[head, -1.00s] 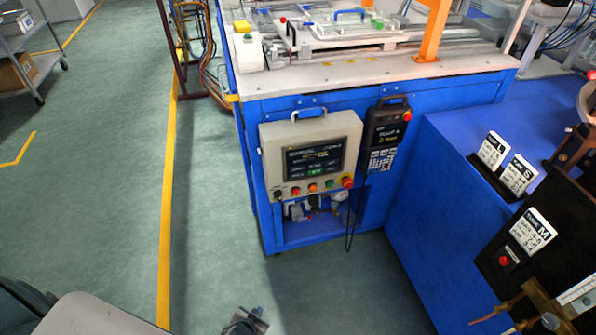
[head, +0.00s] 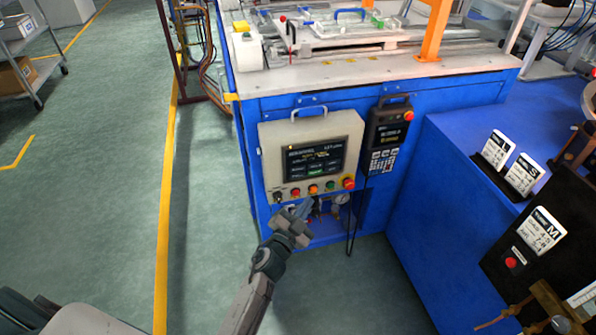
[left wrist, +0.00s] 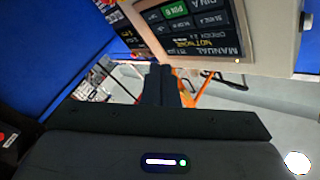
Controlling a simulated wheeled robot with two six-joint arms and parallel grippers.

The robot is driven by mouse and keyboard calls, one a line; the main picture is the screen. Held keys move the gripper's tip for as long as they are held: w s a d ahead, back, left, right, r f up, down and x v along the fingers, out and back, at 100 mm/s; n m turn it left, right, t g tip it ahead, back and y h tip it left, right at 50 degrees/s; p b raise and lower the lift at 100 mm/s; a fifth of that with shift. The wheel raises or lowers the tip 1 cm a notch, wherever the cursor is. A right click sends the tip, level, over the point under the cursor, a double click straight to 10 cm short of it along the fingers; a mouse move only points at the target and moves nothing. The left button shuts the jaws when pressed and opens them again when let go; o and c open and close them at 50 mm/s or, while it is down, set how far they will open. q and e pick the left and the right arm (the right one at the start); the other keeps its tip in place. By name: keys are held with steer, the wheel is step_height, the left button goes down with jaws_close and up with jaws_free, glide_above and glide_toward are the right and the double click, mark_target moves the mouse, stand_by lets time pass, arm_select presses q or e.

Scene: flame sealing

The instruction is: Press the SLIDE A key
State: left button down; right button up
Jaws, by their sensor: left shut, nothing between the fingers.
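The control panel (head: 352,135) is a beige box with a dark touchscreen (head: 315,160) on the front of the blue machine. The screen (left wrist: 200,25) shows upside down in the left wrist view, with small keys, one of them green. A key there seems to read SLIDE (left wrist: 208,19), but its full label is too small to be sure of. My left gripper (head: 308,204) is shut and empty, just below the panel's button row and apart from the screen. Its shut fingers (left wrist: 160,72) show in the left wrist view, beside the panel edge. My right gripper is not in view.
Coloured push buttons and a red emergency button (head: 348,184) line the panel's lower edge. A dark handheld pendant (head: 388,135) hangs to its right. A pressure gauge (head: 341,198) sits in the opening below. Open floor lies left.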

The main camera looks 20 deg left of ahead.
mark_target(305, 167)
arm_select(q)
steer(key=shift+w+d+r, duration=0.1)
steer(key=shift+r, duration=0.5)
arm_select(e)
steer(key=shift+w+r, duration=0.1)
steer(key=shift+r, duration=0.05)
